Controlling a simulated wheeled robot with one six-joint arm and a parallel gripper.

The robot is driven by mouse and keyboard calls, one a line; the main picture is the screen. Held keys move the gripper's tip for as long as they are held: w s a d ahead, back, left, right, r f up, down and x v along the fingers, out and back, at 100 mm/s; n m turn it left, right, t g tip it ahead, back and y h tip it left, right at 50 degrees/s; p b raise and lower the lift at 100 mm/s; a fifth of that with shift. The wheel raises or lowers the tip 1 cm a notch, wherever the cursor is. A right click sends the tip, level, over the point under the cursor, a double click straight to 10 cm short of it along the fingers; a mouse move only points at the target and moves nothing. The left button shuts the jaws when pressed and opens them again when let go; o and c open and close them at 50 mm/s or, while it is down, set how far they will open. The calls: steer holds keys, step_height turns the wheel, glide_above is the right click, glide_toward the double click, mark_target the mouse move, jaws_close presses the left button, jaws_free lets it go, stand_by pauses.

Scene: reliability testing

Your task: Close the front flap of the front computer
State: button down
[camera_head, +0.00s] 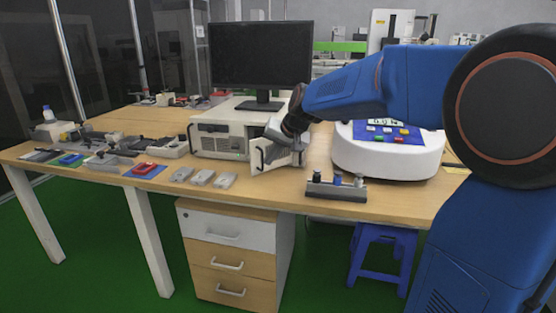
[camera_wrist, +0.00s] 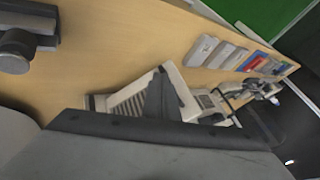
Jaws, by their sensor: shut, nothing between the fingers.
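The front computer (camera_head: 220,136) is a cream-white case on the wooden table, below a black monitor. Its front flap (camera_head: 272,156) stands open, swung out at the right side of the case, with a dark handle on it. My gripper (camera_head: 279,134) is shut and empty, reaching down from the right just above and behind the flap. Its fingertips are partly hidden there, and I cannot tell whether they touch the flap. In the wrist view the dark gripper fingers (camera_wrist: 165,96) lie over pale, slotted casing (camera_wrist: 128,104).
A round white device (camera_head: 388,155) with a blue panel stands to the right. A grey rack with small knobs (camera_head: 337,188) is at the front edge. Several grey boxes (camera_head: 202,177) lie left of the flap. Bare table lies between flap and rack.

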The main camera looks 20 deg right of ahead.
mark_target(253, 147)
steer(key=shift+m+h, duration=0.4)
steer(key=shift+m, duration=0.3)
steer(key=w+a, duration=0.2)
steer(key=w, duration=0.1)
steer(key=shift+a, duration=0.35)
steer(key=shift+w+a, duration=0.25)
steer(key=shift+w, duration=0.3)
steer(key=shift+w+a, duration=0.2)
steer(key=shift+w, duration=0.3)
steer(key=shift+w+a+m+t+h, duration=0.15)
steer(key=shift+w+a+m+h, duration=0.1)
steer(key=shift+w+m, duration=0.25)
steer(key=shift+w+a+m+t+h, duration=0.2)
steer(key=shift+w+m+h, duration=0.1)
steer(key=shift+w, duration=0.3)
steer(key=w, duration=0.7)
steer(key=shift+a, duration=0.2)
